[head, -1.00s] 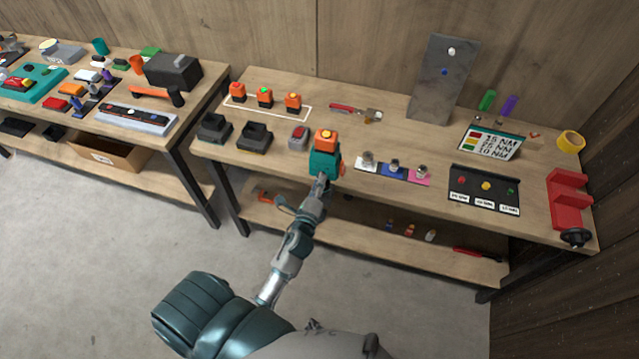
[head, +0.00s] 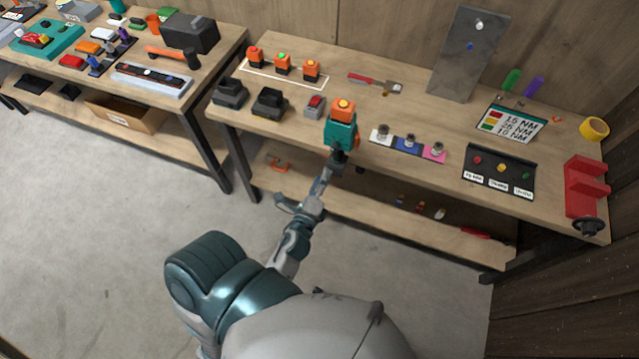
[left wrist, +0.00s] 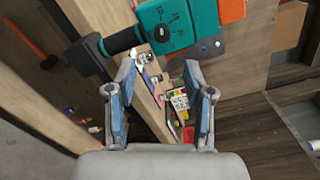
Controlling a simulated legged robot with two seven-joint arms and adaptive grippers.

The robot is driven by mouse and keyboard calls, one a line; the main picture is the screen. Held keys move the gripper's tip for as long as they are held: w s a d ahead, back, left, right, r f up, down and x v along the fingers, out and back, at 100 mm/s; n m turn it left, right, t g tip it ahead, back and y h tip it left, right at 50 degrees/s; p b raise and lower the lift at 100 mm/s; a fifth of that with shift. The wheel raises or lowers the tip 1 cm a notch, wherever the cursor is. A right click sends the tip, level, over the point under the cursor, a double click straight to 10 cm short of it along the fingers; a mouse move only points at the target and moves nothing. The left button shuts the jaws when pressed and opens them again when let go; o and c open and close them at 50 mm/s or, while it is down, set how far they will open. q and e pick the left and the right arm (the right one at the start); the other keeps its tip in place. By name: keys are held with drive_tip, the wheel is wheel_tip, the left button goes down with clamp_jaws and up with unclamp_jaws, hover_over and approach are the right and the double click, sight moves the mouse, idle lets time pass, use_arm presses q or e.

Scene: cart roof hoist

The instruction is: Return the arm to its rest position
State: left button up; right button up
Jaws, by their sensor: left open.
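My left gripper (head: 303,186) is open and empty, in front of the workbench's front edge in the head view. In the left wrist view its two fingers (left wrist: 160,68) stand apart with nothing between them. My right gripper is not in view.
The floor (head: 110,240) at left is clear.

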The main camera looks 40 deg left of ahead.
use_arm(q)
drive_tip(key=shift+v, duration=1.05)
drive_tip(key=d+f+n+g+h, duration=0.2)
drive_tip(key=d+f, duration=0.1)
drive_tip(key=f, duration=0.7)
drive_tip(key=d+f+n+g+h, duration=0.1)
drive_tip(key=d+f+n+g, duration=0.1)
drive_tip(key=f, duration=0.9)
drive_tip(key=s+d+f+n+g+h, duration=0.1)
drive_tip(key=s+f+n+g, duration=0.15)
drive_tip(key=f, duration=0.35)
drive_tip(key=s+d+f+n+g+b, duration=0.1)
drive_tip(key=s+f, duration=0.3)
drive_tip(key=f, duration=0.2)
drive_tip(key=s+d+f+n+g+h, duration=0.1)
drive_tip(key=s+d+f+n, duration=0.15)
drive_tip(key=f, duration=0.45)
drive_tip(key=s+a+f+n+g, duration=0.3)
drive_tip(key=s+f, duration=0.5)
drive_tip(key=s, duration=0.4)
drive_tip(key=s+a+f+n+g+b, duration=0.1)
drive_tip(key=s+a+f+n+g, duration=0.2)
drive_tip(key=s+f, duration=0.5)
drive_tip(key=s+n+g, duration=0.1)
drive_tip(key=s+g, duration=0.1)
drive_tip(key=s, duration=0.3)
drive_tip(key=shift+a+f, duration=0.4)
